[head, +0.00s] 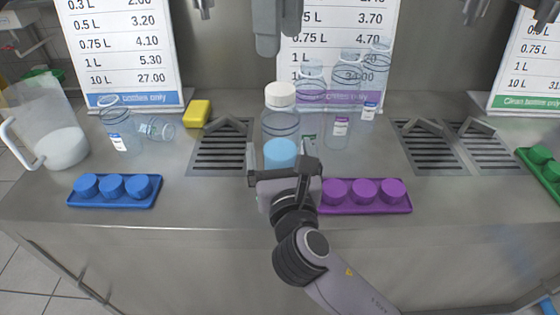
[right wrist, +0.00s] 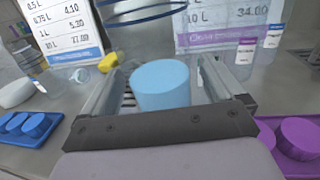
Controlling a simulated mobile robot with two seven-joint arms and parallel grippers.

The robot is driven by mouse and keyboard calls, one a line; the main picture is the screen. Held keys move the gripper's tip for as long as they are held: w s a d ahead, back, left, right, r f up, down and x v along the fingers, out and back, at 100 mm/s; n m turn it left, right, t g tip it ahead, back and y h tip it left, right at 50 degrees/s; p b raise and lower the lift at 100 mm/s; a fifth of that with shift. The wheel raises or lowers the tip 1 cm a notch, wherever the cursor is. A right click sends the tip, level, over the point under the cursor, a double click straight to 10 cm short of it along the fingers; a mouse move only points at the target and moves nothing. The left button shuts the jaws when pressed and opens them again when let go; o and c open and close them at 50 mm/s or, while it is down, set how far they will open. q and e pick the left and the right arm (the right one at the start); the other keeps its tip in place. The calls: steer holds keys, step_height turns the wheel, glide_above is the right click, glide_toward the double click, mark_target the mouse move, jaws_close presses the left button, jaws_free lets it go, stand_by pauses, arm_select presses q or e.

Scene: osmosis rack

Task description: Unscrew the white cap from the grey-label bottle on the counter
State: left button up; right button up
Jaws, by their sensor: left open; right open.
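The bottle (head: 280,122) with the white cap (head: 280,95) stands upright on the counter, cap on, with light-blue contents low inside. Its label cannot be made out. My right gripper (head: 283,165) is open, low at the bottle's near side. In the right wrist view its fingers (right wrist: 158,92) stand on either side of the light-blue contents (right wrist: 162,86), apart from each other.
A blue tray (head: 115,202) with blue caps lies left, a purple tray (head: 365,210) with purple caps right of my right gripper. Empty clear bottles (head: 338,118) stand behind to the right. A pitcher (head: 38,115), another bottle (head: 120,125) and a yellow sponge (head: 194,113) are left.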

steer(key=shift+w+a, duration=0.15)
steer(key=shift+w, duration=1)
jaws_close()
